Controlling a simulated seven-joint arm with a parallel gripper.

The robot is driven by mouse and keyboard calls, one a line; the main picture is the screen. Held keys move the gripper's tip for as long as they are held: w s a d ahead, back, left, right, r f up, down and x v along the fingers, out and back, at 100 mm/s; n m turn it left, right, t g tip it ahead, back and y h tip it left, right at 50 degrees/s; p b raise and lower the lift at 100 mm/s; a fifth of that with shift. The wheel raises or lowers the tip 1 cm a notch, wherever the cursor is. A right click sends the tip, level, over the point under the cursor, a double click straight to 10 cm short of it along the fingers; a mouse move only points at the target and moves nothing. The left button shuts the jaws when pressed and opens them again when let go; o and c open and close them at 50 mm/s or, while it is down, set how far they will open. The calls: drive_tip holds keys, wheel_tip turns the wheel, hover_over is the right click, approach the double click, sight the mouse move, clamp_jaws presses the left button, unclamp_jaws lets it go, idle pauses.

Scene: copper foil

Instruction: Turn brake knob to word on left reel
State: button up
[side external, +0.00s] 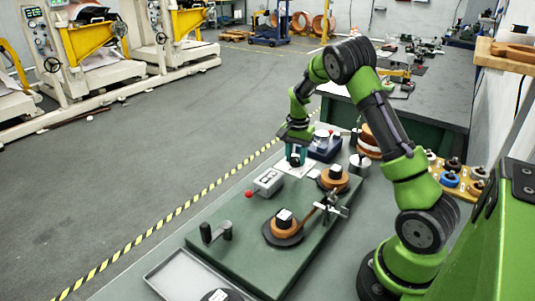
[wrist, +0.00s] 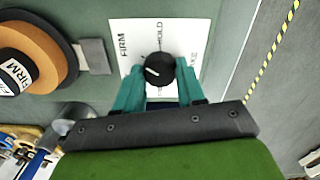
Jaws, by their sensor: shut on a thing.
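My gripper (wrist: 158,74) has its two teal fingers shut on a black brake knob (wrist: 157,62), one finger on each side. The knob stands on a white plate (wrist: 140,28) printed with FIRM, HOLD and a third word partly hidden by a finger. A pale mark shows on the knob; its exact pointing is hard to tell. An orange-brown reel (wrist: 57,48) at the left of the wrist view bears a label reading FIRM. In the side view my gripper (side external: 296,160) is low over the white plate (side external: 301,172). Two copper reels, one nearer (side external: 283,233) and one farther (side external: 334,181), carry labels too small to read.
The green board (side external: 235,253) also holds a grey box (side external: 268,181), a red ball knob (side external: 249,194), a crank handle (side external: 217,233) and a metal clamp stand (side external: 329,209). A grey tray (side external: 180,278) lies at the front left. A dark blue device (side external: 325,149) stands behind my gripper.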

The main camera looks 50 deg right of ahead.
sight(296, 159)
drive_tip(key=shift+n, duration=0.4)
drive_tip(key=o, duration=1)
drive_tip(key=shift+o, duration=0.2)
wheel_tip(296, 159, up, 17)
